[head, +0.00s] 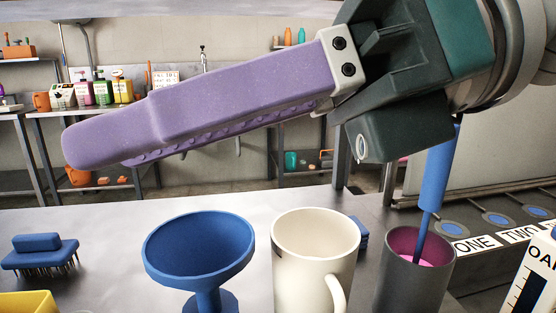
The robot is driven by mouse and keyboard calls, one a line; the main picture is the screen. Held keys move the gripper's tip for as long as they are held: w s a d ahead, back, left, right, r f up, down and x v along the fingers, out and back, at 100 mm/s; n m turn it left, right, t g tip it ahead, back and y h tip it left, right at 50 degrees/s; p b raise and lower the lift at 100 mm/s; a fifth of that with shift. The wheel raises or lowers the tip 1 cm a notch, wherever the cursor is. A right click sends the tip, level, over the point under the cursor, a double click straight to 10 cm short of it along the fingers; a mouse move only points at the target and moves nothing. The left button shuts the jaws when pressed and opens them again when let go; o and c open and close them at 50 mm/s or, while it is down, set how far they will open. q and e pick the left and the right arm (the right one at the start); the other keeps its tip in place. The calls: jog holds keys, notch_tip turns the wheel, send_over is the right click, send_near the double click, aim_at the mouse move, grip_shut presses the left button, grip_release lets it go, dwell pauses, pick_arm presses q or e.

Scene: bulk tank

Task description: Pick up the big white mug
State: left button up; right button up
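The big white mug (312,262) stands upright on the grey table, with its handle at the lower right and its base cut off by the picture's bottom edge. Its inside looks empty. My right gripper (95,147) reaches in from the upper right, above the table and apart from the mug. One long purple finger shows, pointing left, with a bumpy strip along its lower edge. The other finger is not clearly seen, so the opening cannot be judged. My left gripper is not in view.
A blue funnel (200,245) stands just left of the mug. A dark grey cup (412,283) with pink contents and a blue-handled tool (437,175) is close on the right. A blue brush (40,252) lies far left, near a yellow object (27,303). Table between brush and funnel is clear.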

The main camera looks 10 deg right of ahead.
jog(key=w+d+f+n+h+b, duration=0.2)
jog(key=d+f+h, duration=0.25)
jog(key=f, duration=0.35)
jog(key=h+b, duration=0.2)
jog(key=h, duration=0.4)
send_near(317, 286)
jog(key=s+d+f, duration=0.1)
jog(key=s+f, duration=0.3)
jog(key=f, duration=0.1)
jog(key=shift+t, duration=0.3)
jog(key=x, duration=0.9)
jog(key=shift+w+a+f+b, duration=0.1)
jog(key=shift+b, duration=0.3)
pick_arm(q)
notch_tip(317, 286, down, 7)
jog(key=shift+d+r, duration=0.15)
pick_arm(e)
grip_shut()
